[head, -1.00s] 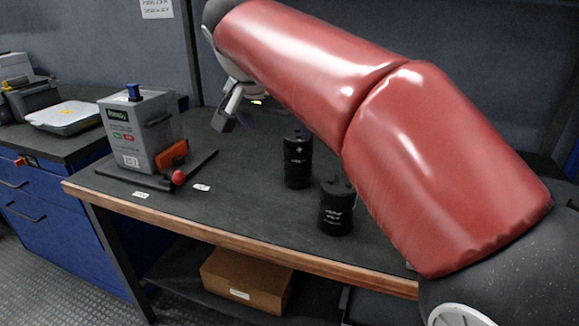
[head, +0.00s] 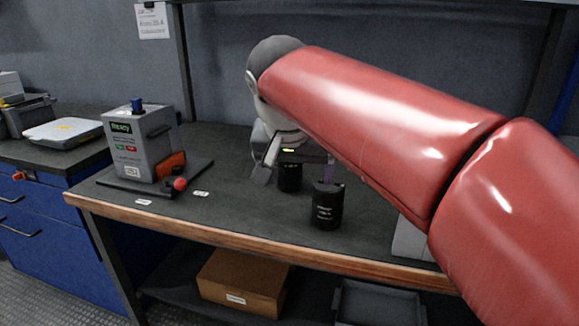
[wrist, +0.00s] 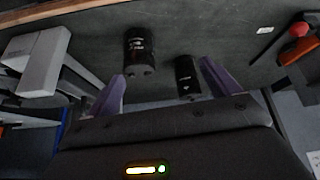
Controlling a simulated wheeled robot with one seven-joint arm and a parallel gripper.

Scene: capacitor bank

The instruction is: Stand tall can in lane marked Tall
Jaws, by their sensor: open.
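Two black cans stand upright on the dark bench top in the head view. The rear, taller-looking can (head: 290,180) is partly hidden behind my gripper (head: 297,165). The front, wider can (head: 327,207) stands nearer the bench's front edge. In the wrist view, my gripper (wrist: 163,70) has its two purple fingers apart and holds nothing. The rear can (wrist: 188,78) shows between the fingers, closer to the right one; the front can (wrist: 139,50) lies beyond the left fingertip. Small white labels (head: 143,202) (head: 201,193) lie on the bench at left, too small to read.
A grey tester box (head: 140,145) with a Ready display stands on a dark base at the bench's left. A red knob (head: 180,183) sits beside it. A light grey object (head: 410,240) is partly hidden under my arm at right. The bench between knob and cans is clear.

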